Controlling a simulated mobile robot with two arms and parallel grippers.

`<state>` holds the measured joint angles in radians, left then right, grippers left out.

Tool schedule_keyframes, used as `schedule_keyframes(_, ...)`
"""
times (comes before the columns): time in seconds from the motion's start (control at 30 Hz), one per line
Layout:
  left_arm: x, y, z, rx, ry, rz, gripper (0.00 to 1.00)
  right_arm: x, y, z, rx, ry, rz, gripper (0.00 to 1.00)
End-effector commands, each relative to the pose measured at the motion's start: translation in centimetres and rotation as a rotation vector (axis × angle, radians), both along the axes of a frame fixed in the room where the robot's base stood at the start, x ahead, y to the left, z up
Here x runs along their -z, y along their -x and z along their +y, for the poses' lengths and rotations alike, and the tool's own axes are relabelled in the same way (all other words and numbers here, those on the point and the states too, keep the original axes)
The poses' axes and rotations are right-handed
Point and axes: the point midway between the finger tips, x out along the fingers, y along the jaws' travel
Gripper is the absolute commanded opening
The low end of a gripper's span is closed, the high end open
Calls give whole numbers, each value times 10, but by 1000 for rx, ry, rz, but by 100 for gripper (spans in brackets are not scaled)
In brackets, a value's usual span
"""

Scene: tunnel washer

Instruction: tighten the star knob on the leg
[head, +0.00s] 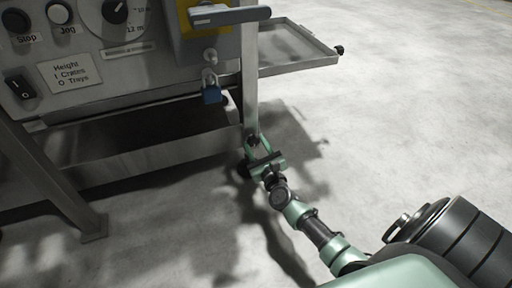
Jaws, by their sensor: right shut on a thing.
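The steel leg (250,85) of the washer runs down from the right end of the control panel. My right gripper (257,146) is at the lower part of this leg, reached by my arm from the lower right. Its green fingers are closed around a small dark knob (253,141) on the leg, which I take for the star knob. The fingers hide most of the knob, so its star shape and how tight it sits cannot be told. My left gripper is not in view.
The control panel (60,100) with a dial, buttons and a rocker switch is at upper left. A blue padlock (211,93) hangs left of the leg. A metal tray (295,50) juts out right of it. Another leg (60,190) stands at left. The floor at right is clear.

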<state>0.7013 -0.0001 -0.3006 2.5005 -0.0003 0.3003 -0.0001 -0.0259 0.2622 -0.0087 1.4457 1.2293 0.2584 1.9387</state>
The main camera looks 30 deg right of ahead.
Motion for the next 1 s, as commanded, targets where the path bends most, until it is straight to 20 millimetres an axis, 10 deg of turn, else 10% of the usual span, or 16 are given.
schedule_keyframes(0.6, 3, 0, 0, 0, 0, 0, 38, 1, 0, 0, 0, -47, -9, 2)
schedule_keyframes(0.63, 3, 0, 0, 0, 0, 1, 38, 1, 0, 0, 0, -47, -9, 45)
schedule_keyframes(0.7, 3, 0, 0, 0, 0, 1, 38, 1, 0, 0, 0, -46, -9, 64)
schedule_keyframes(1.0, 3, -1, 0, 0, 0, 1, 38, 0, 1, 0, 0, -44, -10, 64)
